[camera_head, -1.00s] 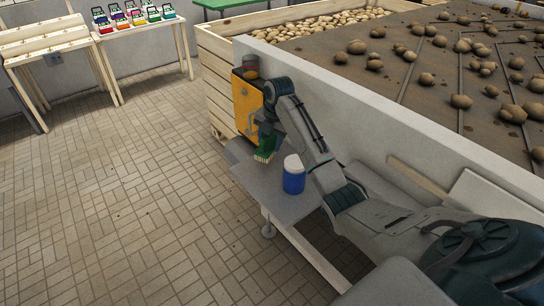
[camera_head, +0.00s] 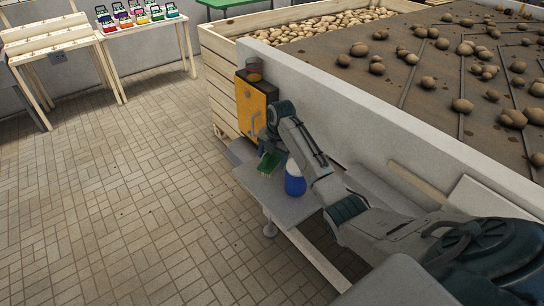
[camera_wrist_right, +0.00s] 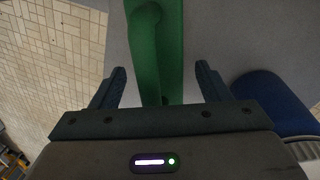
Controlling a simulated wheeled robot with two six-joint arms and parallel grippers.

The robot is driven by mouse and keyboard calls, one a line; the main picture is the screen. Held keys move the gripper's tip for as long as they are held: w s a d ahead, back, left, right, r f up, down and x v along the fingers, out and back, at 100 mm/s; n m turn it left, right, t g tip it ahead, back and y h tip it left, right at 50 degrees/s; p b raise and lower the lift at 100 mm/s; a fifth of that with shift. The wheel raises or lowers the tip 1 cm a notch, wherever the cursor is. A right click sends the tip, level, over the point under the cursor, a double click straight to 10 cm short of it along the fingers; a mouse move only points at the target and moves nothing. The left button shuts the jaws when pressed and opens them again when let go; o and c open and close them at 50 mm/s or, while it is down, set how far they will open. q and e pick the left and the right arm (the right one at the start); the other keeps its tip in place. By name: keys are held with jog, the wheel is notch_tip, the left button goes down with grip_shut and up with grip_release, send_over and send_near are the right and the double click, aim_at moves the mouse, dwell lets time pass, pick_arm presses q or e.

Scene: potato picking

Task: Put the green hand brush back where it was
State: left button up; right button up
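The green hand brush (camera_head: 268,163) is at the left end of the grey bench top (camera_head: 285,207), beside a blue container with a white top (camera_head: 295,180). It appears to rest on the bench. In the right wrist view the brush (camera_wrist_right: 168,45) runs lengthwise between the fingers of my right gripper (camera_wrist_right: 161,68). A gap shows on each side of it, so the gripper is open and not clamped on it. In the head view my right gripper (camera_head: 265,146) is just above the brush and partly hides it. My left gripper is not in view.
A yellow cabinet (camera_head: 250,108) stands behind the gripper, with a reddish jar (camera_head: 252,72) on top. The potato bed's grey wall (camera_head: 400,135) runs along the right. The blue container (camera_wrist_right: 268,98) is close to the right finger. Tiled floor (camera_head: 120,200) is clear at left.

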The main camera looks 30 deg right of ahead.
aim_at(276, 162)
jog(key=shift+r, duration=0.1)
notch_tip(276, 162, up, 12)
jog(key=s+b, duration=0.1)
jog(key=b, duration=0.1)
jog(key=shift+s+d, duration=0.4)
jog(key=shift+d, duration=0.05)
